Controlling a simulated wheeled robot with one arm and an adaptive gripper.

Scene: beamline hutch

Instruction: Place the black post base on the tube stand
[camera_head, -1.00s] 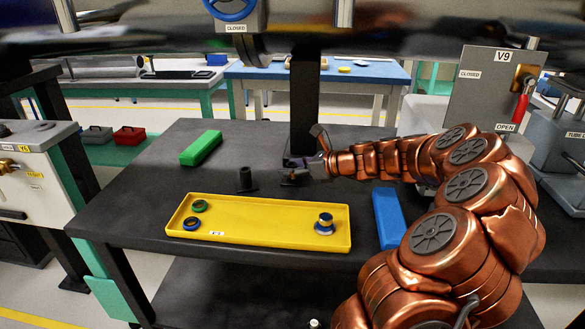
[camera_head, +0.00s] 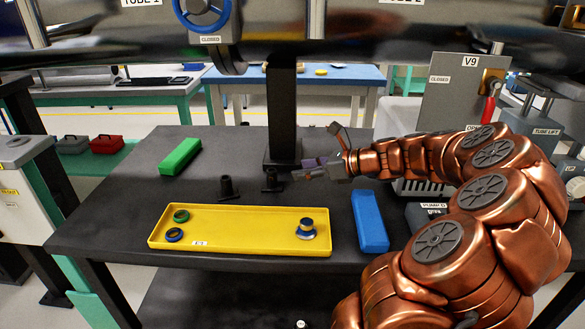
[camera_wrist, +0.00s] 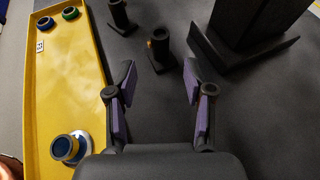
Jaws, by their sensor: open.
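Two small black posts on flanged bases stand upright on the dark table, a left one (camera_head: 227,188) and a right one (camera_head: 272,181). I cannot tell from looks which is the task's post base. The right one, with an orange spot near its top, shows in the wrist view (camera_wrist: 160,50), just beyond and between my fingertips, touching neither. The left one (camera_wrist: 120,17) is farther off. A black column on a square foot (camera_head: 282,120), likely the tube stand, rises right behind the right post; its foot shows in the wrist view (camera_wrist: 225,55). My gripper (camera_head: 296,173) is open and empty.
A yellow tray (camera_head: 240,240) with rings and a blue-and-metal piece (camera_head: 306,229) lies in front. A green block (camera_head: 180,157) is at back left and a blue block (camera_head: 370,222) at right. A large tube (camera_head: 340,40) runs overhead.

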